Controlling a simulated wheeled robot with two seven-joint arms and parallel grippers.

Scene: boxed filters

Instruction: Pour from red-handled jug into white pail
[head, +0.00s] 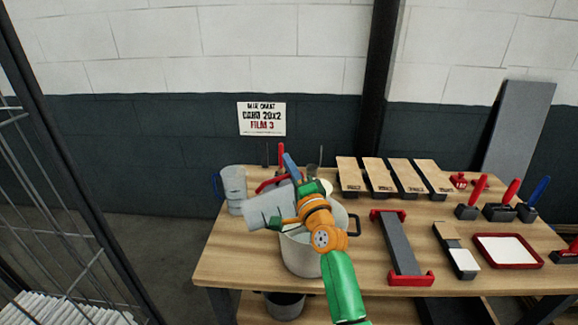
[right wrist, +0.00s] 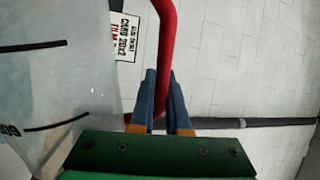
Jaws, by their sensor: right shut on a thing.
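The red-handled jug (head: 262,209) is translucent grey and strongly tilted, lying nearly on its side above the left rim of the white pail (head: 300,257). My right gripper (head: 291,168) is shut on its red handle (head: 270,183). In the right wrist view, the blue fingers (right wrist: 163,80) close around the red handle (right wrist: 168,30), with the jug's marked wall (right wrist: 60,90) at the left. The pail stands upright on the table; my arm and the jug cover part of its opening. I cannot make out any stream or the jug's contents. My left gripper is not in view.
A blue-handled jug (head: 234,187) stands upright just left of the tilted jug. Right of the pail lie a grey bar with red ends (head: 400,245), several wooden-topped boards (head: 380,176), a red-rimmed tray (head: 507,268) and upright-handled tools (head: 500,210). A wire cage (head: 60,230) stands at the left.

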